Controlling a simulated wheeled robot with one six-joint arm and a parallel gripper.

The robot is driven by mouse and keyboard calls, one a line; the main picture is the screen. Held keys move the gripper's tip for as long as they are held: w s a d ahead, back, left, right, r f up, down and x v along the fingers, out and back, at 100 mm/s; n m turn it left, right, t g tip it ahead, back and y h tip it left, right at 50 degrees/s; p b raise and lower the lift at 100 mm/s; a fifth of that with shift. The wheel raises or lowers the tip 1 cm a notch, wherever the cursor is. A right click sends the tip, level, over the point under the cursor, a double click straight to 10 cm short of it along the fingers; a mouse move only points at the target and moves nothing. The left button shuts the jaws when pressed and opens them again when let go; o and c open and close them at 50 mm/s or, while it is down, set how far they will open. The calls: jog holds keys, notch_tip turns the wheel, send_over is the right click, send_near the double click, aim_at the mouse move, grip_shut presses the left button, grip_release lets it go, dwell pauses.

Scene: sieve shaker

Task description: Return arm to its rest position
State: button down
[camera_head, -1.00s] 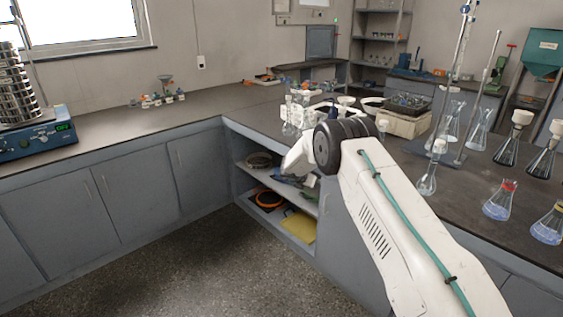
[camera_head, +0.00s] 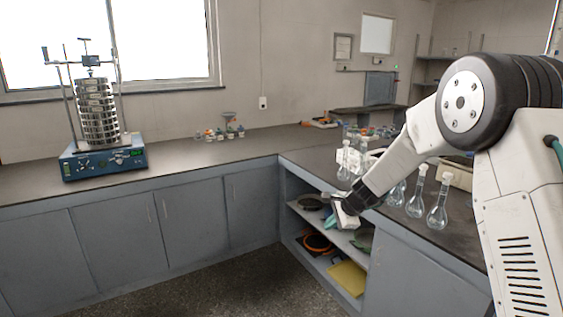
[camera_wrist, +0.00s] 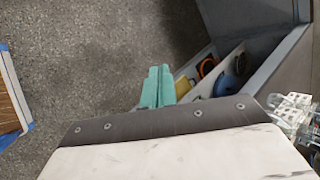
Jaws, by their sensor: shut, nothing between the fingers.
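My gripper (camera_head: 327,224) hangs in front of the open shelves at the corner of the bench, with my white arm reaching in from the right. In the wrist view its two teal fingers (camera_wrist: 158,86) lie side by side, shut, with nothing held. They point out over the speckled floor. The sieve shaker (camera_head: 105,158) stands on the left bench, a blue base with a stack of metal sieves (camera_head: 97,112) upright between its rods. It is well apart from my gripper.
Open shelves (camera_head: 322,232) hold dark pans, an orange ring (camera_head: 318,243) and a yellow item (camera_head: 347,278). Glass flasks (camera_head: 438,205) stand on the right bench, close to my arm. Small coloured jars (camera_head: 222,133) sit on the left bench. The floor (camera_head: 265,285) is clear.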

jog(key=s+d+r+n+g+h, duration=0.1)
jog(key=s+d+r+n, duration=0.2)
jog(key=s, duration=1.3)
jog(key=s+d+r+n+g+h, duration=0.1)
jog(key=s+d+r+n, duration=0.3)
jog(key=s, duration=1.3)
jog(key=s+d+r+n+g+h, duration=0.1)
jog(key=s+r+n, duration=0.7)
jog(key=s, duration=0.9)
jog(key=shift+s+d+r+g+h, duration=0.15)
jog(key=shift+d+r+g+h, duration=0.25)
jog(key=shift+d+r+h, duration=0.85)
jog(key=shift+d+r+y, duration=0.15)
jog(key=shift+r+y, duration=0.2)
jog(key=shift+r, duration=0.05)
